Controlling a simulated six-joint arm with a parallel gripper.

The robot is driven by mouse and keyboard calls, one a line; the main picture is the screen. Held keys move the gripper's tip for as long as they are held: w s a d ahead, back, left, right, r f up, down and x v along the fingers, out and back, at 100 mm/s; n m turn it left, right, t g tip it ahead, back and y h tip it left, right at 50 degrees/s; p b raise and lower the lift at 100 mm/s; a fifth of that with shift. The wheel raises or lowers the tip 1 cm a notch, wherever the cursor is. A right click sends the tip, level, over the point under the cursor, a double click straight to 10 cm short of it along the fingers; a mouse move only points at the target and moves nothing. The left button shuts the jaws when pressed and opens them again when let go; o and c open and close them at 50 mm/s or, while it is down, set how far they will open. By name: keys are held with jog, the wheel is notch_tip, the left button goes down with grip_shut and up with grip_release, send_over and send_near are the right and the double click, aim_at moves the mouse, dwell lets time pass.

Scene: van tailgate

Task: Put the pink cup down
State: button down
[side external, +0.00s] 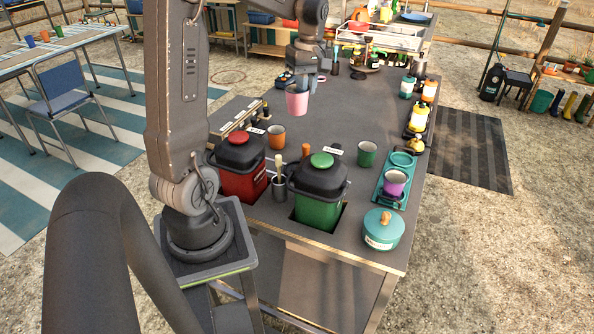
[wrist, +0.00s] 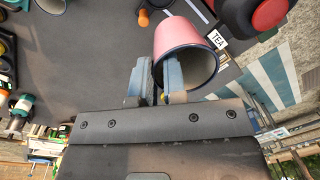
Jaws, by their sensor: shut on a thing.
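The pink cup (side external: 297,102) is at the far left part of the dark worktop (side external: 330,125), below my wrist. My gripper (side external: 304,84) is shut on its wall near the rim. In the wrist view the pink cup (wrist: 190,36) shows a dark rim with its mouth toward the camera. The grey-blue fingers of my gripper (wrist: 156,76) are at the rim, one outside the cup and one at its mouth. In the side view the cup looks about upright. I cannot tell whether its base touches the worktop.
An orange cup (side external: 276,137) and a red canister (side external: 241,168) stand nearer the camera. A green canister (side external: 318,200), green cup (side external: 367,153), purple cup (side external: 395,184) and teal pot (side external: 382,229) stand to the right. Bottles (side external: 428,90) line the right edge. The worktop's middle is clear.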

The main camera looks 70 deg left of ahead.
aim_at(305, 149)
notch_tip(305, 149, down, 19)
jog(key=shift+r, duration=0.1)
dwell(0.4)
jog(key=c, duration=1.2)
grip_release()
notch_tip(305, 149, up, 12)
jog(key=w, duration=0.1)
jog(key=s+d+r+m+t+y, duration=0.1)
jog(key=d+r+m, duration=0.3)
jog(key=d, duration=0.3)
jog(key=s+d+r+m+t, duration=0.1)
jog(key=d+r+m+t, duration=0.1)
jog(key=d+r+m, duration=0.35)
jog(key=s+d+m+t, duration=0.1)
jog(key=s+d+m, duration=0.2)
jog(key=d, duration=0.1)
jog(key=s+d+m+t, duration=0.1)
jog(key=s+d+m, duration=0.2)
jog(key=d, duration=0.2)
jog(key=s+d+m+t, duration=0.1)
jog(key=s+d+m, duration=0.2)
jog(key=d, duration=0.2)
jog(key=shift+s+r+m+t+h, duration=0.25)
jog(key=shift+m+t+h, duration=0.05)
jog(key=shift+m+h, duration=0.1)
